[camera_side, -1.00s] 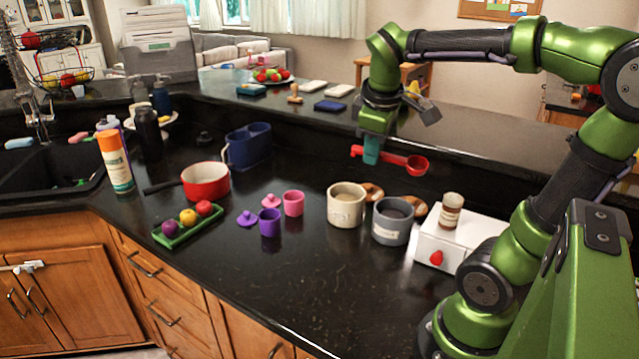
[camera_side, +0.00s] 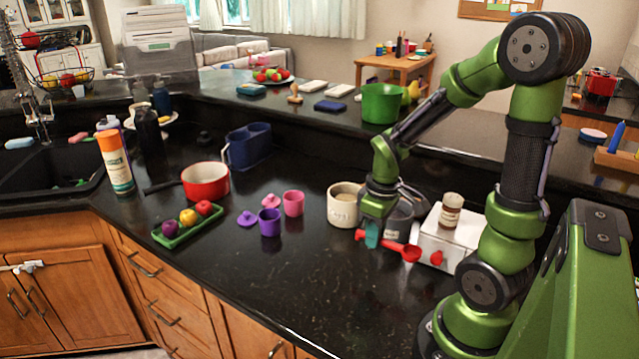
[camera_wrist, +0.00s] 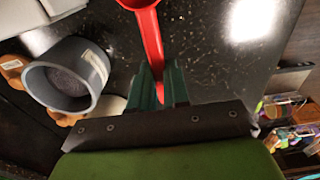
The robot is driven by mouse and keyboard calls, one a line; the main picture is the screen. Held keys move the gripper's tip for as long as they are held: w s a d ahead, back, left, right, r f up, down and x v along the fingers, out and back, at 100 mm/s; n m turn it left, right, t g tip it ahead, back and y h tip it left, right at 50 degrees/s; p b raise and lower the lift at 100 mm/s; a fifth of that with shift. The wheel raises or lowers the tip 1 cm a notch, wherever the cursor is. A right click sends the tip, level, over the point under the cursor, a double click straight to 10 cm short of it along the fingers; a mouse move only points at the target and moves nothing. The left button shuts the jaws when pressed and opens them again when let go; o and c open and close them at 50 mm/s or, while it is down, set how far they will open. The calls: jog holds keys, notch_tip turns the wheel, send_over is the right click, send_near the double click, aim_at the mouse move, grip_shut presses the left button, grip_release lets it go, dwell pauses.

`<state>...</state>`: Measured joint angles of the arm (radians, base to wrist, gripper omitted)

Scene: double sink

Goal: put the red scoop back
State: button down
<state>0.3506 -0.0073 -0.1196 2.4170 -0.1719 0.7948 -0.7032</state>
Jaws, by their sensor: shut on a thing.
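The red scoop (camera_side: 408,251) is held in my gripper (camera_side: 370,240), low in front of the grey canister and the white box in the side view. My gripper is shut on the scoop's handle. In the wrist view the scoop (camera_wrist: 150,30) runs up from between the two green fingertips (camera_wrist: 160,85), its bowl end at the top edge. The grey canister (camera_side: 396,228) is partly hidden behind my gripper; it also shows in the wrist view (camera_wrist: 62,78), open at the top and left of the scoop. The cream canister (camera_side: 342,208) stands beside it.
A white box (camera_side: 435,238) with a red knob stands right of the scoop, a small brown jar (camera_side: 451,210) on top. Purple (camera_side: 269,222) and pink (camera_side: 293,203) cups stand to the left. The counter front (camera_side: 320,280) is clear.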

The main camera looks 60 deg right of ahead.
aim_at(370, 271)
notch_tip(370, 271, down, 8)
jog(key=shift+r, duration=0.15)
dwell(0.4)
jog(key=c, duration=1.1)
grip_release()
jog(key=r, duration=1)
jog(key=shift+s+r, duration=0.25)
jog(key=shift+r, duration=0.05)
jog(key=shift+a+r, duration=0.1)
jog(key=shift+r, duration=0.65)
jog(key=a+r+m+t+y, duration=0.2)
jog(key=a+r+m+t, duration=0.2)
jog(key=a+r, duration=0.7)
jog(key=a+t, duration=0.2)
jog(key=a, duration=0.1)
jog(key=shift+w+a+r+t, duration=0.2)
jog(key=shift+a+r+t, duration=0.1)
jog(key=shift+r, duration=0.05)
